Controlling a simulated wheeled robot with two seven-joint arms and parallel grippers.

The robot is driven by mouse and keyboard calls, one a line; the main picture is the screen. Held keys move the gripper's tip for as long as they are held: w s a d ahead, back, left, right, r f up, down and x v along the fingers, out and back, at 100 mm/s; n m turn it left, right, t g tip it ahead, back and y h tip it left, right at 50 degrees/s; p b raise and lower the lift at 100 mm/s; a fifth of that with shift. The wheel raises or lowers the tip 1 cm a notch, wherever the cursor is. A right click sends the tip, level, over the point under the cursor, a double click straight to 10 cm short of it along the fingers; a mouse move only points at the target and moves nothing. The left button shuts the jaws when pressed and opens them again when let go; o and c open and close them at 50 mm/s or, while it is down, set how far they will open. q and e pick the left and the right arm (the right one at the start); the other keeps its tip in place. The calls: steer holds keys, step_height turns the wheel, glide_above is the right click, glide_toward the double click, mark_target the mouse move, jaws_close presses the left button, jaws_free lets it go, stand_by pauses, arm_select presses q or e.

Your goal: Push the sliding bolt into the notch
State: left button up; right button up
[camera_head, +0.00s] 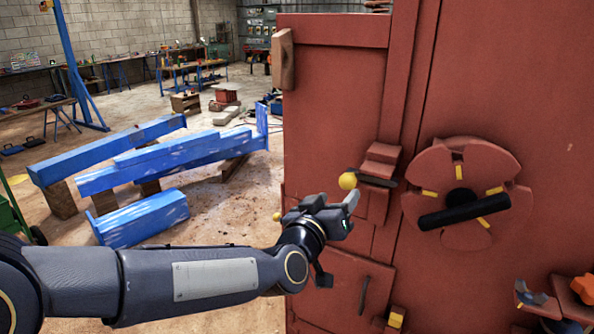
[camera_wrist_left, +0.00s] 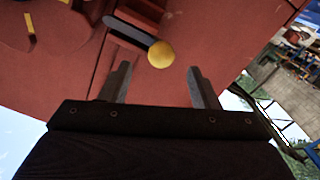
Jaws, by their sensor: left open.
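The sliding bolt is a dark bar (camera_head: 377,180) with a round yellow knob (camera_head: 347,181) at its left end. It runs through a red block bracket (camera_head: 382,158) on the red machine door. In the left wrist view the knob (camera_wrist_left: 160,54) and dark bar (camera_wrist_left: 130,28) show just beyond my fingers. My left gripper (camera_head: 346,203) is open and empty, just below the knob in the head view. In the left wrist view its two fingertips (camera_wrist_left: 158,78) stand apart, with the knob ahead of the gap between them. I cannot make out the notch clearly. My right gripper is out of view.
A red round wheel (camera_head: 478,168) with a black handle (camera_head: 464,211) stands out right of the bolt. A lower red hatch (camera_head: 345,283) has a dark handle. Blue beams (camera_head: 180,160) lie on the floor at left. Workbenches stand behind.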

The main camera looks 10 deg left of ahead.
mark_target(345, 184)
arm_select(q)
steer(key=shift+w+r+y, duration=0.15)
steer(key=shift+w+y, duration=0.15)
steer(key=shift+w, duration=0.4)
steer(key=p+x, duration=0.2)
steer(key=x, duration=0.4)
steer(key=shift+w+d+r, duration=0.1)
steer(key=shift+w+d, duration=0.1)
steer(key=shift+w, duration=0.15)
